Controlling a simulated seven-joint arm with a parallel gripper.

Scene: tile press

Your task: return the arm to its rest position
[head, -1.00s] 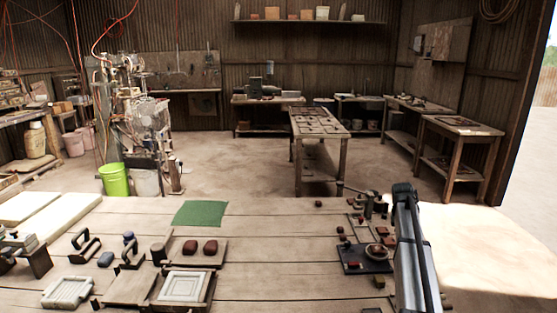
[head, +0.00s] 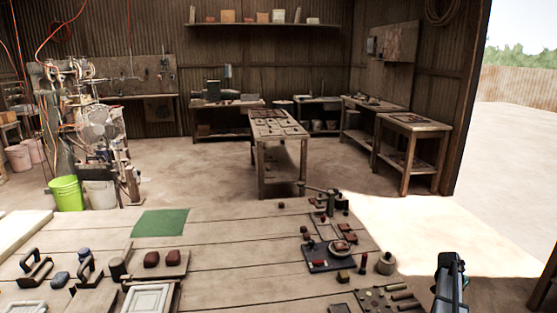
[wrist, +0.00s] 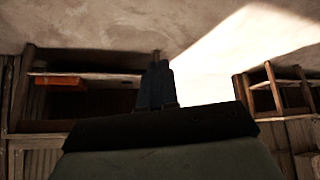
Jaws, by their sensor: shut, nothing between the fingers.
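My gripper (wrist: 156,85) shows in the wrist view as dark fingers held close together, shut and empty. It points over the bare floor, apart from anything. In the head view my arm stands at the lower right corner, beyond the right end of the plank workbench (head: 230,262). The fingers cannot be made out there.
On the bench lie a green mat (head: 160,223), a white framed tile (head: 150,300), two dark red lumps and a dark plate (head: 318,262) with a round dish. Small parts crowd its right end. In the wrist view, wooden furniture (wrist: 262,95) stands at both sides.

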